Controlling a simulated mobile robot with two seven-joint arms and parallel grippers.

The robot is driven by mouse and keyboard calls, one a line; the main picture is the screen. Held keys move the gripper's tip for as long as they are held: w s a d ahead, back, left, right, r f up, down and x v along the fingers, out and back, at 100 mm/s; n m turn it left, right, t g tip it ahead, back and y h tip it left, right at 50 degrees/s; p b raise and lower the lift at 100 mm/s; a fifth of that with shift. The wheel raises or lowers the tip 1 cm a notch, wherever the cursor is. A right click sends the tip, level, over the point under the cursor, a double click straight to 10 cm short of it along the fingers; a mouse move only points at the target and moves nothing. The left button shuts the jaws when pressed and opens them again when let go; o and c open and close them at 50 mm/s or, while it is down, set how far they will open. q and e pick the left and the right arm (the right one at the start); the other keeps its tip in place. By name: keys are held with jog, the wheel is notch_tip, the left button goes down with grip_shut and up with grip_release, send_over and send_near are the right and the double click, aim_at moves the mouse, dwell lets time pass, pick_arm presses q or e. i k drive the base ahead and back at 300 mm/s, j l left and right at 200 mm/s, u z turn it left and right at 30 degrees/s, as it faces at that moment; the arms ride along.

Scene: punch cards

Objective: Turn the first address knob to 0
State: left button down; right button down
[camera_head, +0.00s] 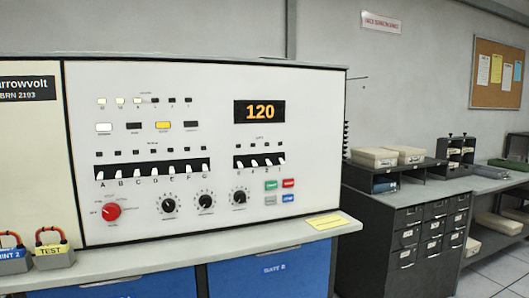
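A white control panel (220,225) stands upright on a desk, with a row of knobs low on its face. A red knob (111,211) is at the left of the row. Three black knobs follow to its right: one (169,205), a second (205,201) and a third (239,197). Their labels and dial marks are too small to read, so I cannot tell which is the first address knob or where each points. An orange display (259,111) reads 120. Neither of my grippers shows in the head view.
Lettered white switches (153,170) sit above the knobs, and small coloured buttons (279,190) to their right. A yellow card (327,221) lies on the grey desk ledge (170,257). Dark drawer cabinets (407,239) are at right.

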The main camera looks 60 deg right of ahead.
aim_at(169, 204)
jog(key=z, duration=1.75)
